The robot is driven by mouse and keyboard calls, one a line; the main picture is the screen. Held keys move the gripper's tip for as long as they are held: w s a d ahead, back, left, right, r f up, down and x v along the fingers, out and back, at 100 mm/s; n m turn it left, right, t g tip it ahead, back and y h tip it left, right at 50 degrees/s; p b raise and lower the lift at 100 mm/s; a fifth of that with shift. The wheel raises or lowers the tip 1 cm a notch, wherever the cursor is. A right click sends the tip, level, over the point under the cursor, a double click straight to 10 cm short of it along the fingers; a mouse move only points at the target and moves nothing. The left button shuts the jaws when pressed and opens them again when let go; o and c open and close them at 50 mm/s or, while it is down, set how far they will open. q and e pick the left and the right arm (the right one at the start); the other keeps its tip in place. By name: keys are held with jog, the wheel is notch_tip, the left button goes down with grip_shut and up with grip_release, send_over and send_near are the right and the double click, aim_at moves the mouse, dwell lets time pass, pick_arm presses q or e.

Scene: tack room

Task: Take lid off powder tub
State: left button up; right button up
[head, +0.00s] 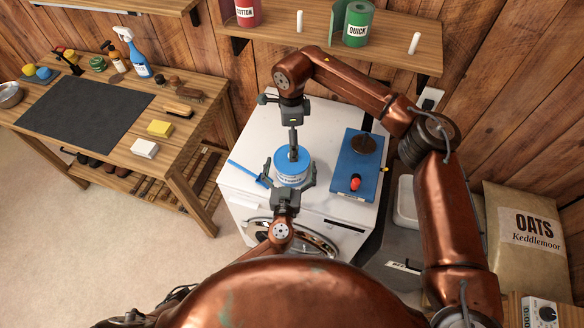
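The powder tub (291,182) stands upright on top of the white front-loading machine, in the middle of the head view. Its blue lid (283,160) is on it. My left gripper (291,181) is low at the near side of the tub, with one finger at each side, seemingly against its wall. My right gripper (293,156) points straight down from above, its tips at the middle of the lid. Its fingers show edge-on as one narrow dark shape, so their gap is hidden, as is whatever lies under the tips.
A blue scoop-like tool (246,172) lies left of the tub on the white machine (240,190). A blue device (357,183) with a dark round top and red knob stands to the right. A shelf (400,45) with tins hangs behind. A wooden workbench (100,140) stands left.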

pick_arm(q)
jog(key=shift+w+d, duration=0.15)
jog(key=shift+w, duration=0.75)
jog(key=c, duration=1.4)
jog(key=shift+c, duration=0.2)
pick_arm(e)
jog(key=shift+s+d+m+y, duration=0.3)
jog(key=shift+s+m+y, duration=0.15)
jog(key=shift+m, duration=0.15)
jog(key=s+d+r+m+t+y, duration=0.2)
jog(key=d+r+m+y, duration=0.1)
jog(key=d+m, duration=0.25)
jog(key=x, duration=1.1)
jog(key=shift+a+f, duration=0.25)
jog(key=shift+a, duration=0.05)
